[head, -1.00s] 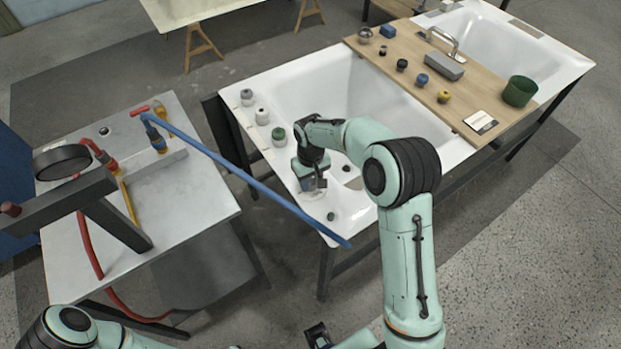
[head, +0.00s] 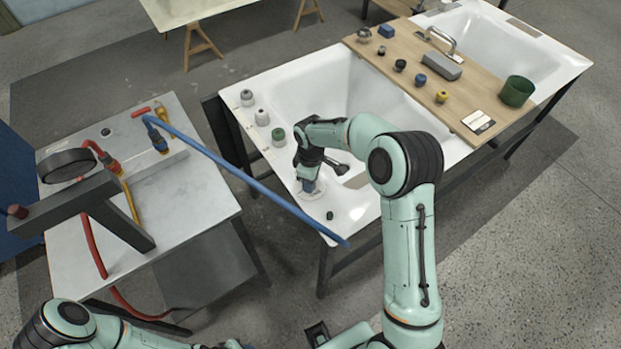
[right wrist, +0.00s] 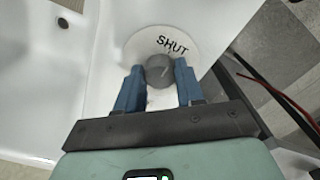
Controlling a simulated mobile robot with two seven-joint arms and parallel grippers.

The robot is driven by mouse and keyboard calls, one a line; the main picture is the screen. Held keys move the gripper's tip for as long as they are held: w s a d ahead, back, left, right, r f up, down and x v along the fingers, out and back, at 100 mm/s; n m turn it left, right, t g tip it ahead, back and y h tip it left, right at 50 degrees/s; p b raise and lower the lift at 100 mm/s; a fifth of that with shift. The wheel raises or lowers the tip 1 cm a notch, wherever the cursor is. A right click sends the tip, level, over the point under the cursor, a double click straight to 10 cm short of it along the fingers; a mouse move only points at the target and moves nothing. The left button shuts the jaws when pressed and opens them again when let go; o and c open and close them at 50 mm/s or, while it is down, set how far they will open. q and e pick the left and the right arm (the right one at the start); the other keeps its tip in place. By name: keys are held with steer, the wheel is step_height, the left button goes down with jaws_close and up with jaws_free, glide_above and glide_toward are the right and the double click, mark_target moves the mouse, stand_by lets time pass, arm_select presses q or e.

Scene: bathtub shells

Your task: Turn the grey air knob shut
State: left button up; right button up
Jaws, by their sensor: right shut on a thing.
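The grey knob (right wrist: 159,69) is round, with a pale line on its top. It sits on a white disc (right wrist: 135,45) lettered "SHUT" in black, on the white tub rim. Which way the line points relative to the lettering is hard to tell. My right gripper (right wrist: 159,76) is shut on the knob, a blue finger on each side. In the head view my right gripper (head: 308,187) reaches down to the near left corner of the tub and hides most of the knob. My left arm shows at the bottom left, but its gripper is not visible.
Several small knobs, one a green-topped one (head: 278,136), line the tub's left rim. A small dark green plug (head: 329,215) lies near the corner. A blue hose (head: 240,178) slants from the grey side table (head: 185,200) past the tub corner. A wooden board (head: 462,100) bridges the tub.

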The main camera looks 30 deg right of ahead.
stand_by(0.4)
steer(key=o, duration=1)
steer(key=shift+o, duration=0.2)
step_height(320, 180, up, 14)
steer(key=p, duration=0.1)
steer(key=shift+f, duration=0.25)
steer(key=shift+f, duration=0.1)
